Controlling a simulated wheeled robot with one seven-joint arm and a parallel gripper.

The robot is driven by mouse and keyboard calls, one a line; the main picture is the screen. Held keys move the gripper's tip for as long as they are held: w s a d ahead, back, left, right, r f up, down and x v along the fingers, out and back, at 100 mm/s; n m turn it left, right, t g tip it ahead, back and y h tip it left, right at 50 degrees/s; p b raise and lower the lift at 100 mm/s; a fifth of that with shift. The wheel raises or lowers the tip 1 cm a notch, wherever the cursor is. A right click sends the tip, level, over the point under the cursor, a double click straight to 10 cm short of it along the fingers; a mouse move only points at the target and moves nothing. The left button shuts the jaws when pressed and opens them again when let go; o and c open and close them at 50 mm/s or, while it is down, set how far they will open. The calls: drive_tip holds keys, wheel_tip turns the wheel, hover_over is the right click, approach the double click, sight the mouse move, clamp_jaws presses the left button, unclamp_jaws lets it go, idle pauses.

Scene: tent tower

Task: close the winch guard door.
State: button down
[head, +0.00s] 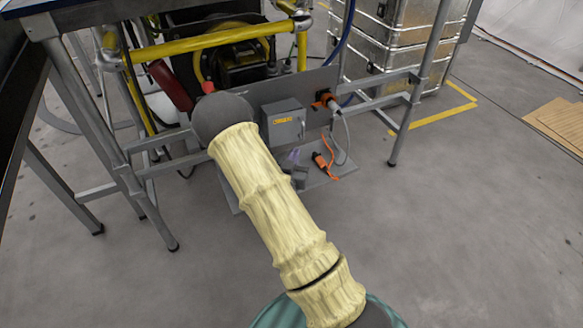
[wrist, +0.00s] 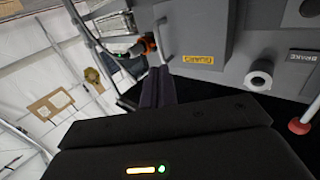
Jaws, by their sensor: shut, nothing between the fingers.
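The winch guard is a grey box (head: 283,122) with a small orange-yellow label, mounted on a grey panel under the bench frame. In the wrist view its labelled face (wrist: 210,30) fills the upper middle, with a thin bar handle at its left edge. I cannot tell from these views whether the door stands ajar or flush. My gripper (wrist: 158,86) is shut and empty, its dark purple fingers pointing toward the lower left part of that face.
An orange connector (head: 324,99) with a cable sits right of the box. An orange item (head: 323,165) lies on the lower shelf. A BRAKE label (wrist: 304,56) and a red knob (wrist: 299,126) are at right in the wrist view. Bench legs flank the panel; the front floor is open.

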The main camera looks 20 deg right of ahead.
sight(303, 133)
drive_tip(key=b+x, duration=0.3)
drive_tip(key=x, duration=0.5)
drive_tip(key=shift+a, duration=0.1)
